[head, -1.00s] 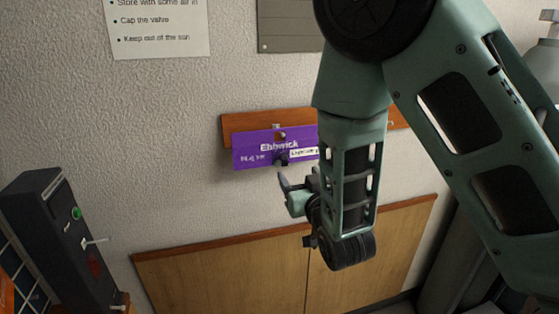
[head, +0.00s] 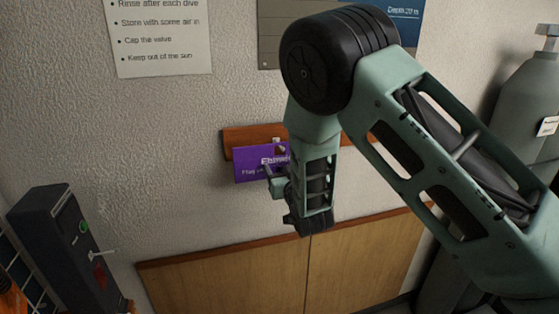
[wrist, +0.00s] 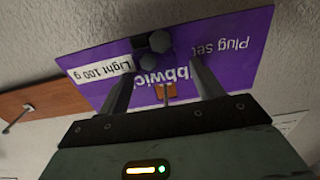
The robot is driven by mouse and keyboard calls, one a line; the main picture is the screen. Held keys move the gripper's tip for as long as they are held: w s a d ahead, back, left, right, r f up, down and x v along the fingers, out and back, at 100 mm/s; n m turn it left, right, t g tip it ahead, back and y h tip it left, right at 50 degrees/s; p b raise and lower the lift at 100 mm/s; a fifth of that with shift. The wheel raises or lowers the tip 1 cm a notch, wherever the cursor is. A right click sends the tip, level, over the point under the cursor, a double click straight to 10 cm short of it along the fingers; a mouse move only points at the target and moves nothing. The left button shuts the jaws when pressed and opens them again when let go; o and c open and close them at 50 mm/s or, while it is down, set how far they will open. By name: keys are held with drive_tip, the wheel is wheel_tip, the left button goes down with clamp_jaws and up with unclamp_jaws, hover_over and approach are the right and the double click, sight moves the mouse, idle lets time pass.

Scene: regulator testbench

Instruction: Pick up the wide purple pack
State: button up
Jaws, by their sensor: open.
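The wide purple pack (head: 251,165) is a flat card lettered "Plug set" that hangs against a short wooden rail on the wall. In the wrist view the pack (wrist: 212,62) appears upside down, with a white "Light 100 g" label and a cluster of dark round knobs on its face. My gripper (head: 268,174) is in front of the pack and hides its right part in the head view. In the wrist view my gripper (wrist: 164,84) is open, its two fingers reaching toward the pack either side of the knobs. I cannot tell whether they touch it.
The wooden rail (head: 236,137) runs along the wall behind the pack, with a bare peg (wrist: 20,117) in the wrist view. Below is a wooden panel (head: 225,272). A dark box with a green button (head: 68,245) stands at left, a grey cylinder (head: 525,100) at right.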

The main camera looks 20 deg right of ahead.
drive_tip(key=c, duration=1.2)
